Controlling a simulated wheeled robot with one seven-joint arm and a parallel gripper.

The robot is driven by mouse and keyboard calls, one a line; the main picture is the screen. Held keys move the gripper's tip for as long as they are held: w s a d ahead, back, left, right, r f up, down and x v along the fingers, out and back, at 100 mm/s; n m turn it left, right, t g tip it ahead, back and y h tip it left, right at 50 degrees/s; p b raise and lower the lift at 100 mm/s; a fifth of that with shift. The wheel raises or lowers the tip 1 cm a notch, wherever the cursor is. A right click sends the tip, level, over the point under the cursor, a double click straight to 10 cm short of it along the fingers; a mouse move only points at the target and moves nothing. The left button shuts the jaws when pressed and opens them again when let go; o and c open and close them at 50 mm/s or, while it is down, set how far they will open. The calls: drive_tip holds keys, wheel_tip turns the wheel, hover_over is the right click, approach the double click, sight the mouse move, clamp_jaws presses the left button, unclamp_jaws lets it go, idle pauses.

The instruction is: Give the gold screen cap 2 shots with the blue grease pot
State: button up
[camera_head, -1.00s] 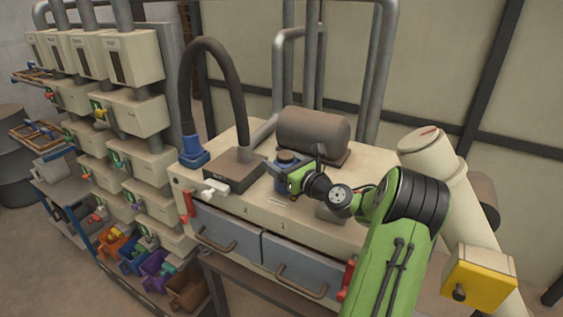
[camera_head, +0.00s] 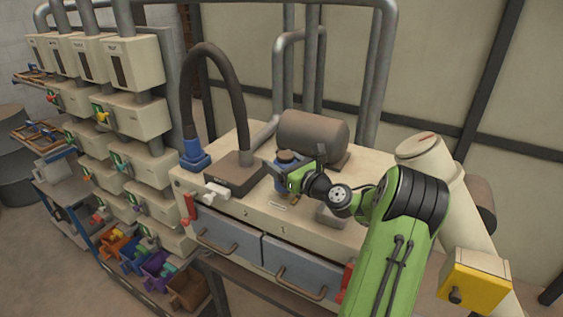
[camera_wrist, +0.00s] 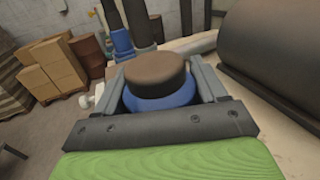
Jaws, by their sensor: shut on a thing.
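The blue grease pot (camera_head: 284,184) with its dark brown top (camera_head: 287,156) is on or just above the cream machine's top; I cannot tell whether its base touches. My gripper (camera_head: 280,169) is shut on the pot from the right. In the wrist view the pot's brown top (camera_wrist: 155,72) and blue body (camera_wrist: 162,101) sit between my two grey fingers; its lower part is hidden. A small gold-brown spot (camera_head: 294,200) shows below my gripper. I cannot tell whether it is the gold screen cap, and no other cap is clearly identifiable.
A dark block (camera_head: 234,176) with a black hose stands left of the pot. A brown cylinder (camera_head: 312,134) lies behind it. Blue drawers (camera_head: 228,232) face the front. A yellow box (camera_head: 478,280) is at lower right. Dispensers (camera_head: 133,60) and coloured bins stand at left.

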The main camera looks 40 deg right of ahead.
sight(281, 152)
wheel_tip(281, 152, up, 3)
drive_tip(key=p, duration=0.3)
drive_tip(key=shift+f, duration=0.1)
drive_tip(key=shift+r, duration=1.15)
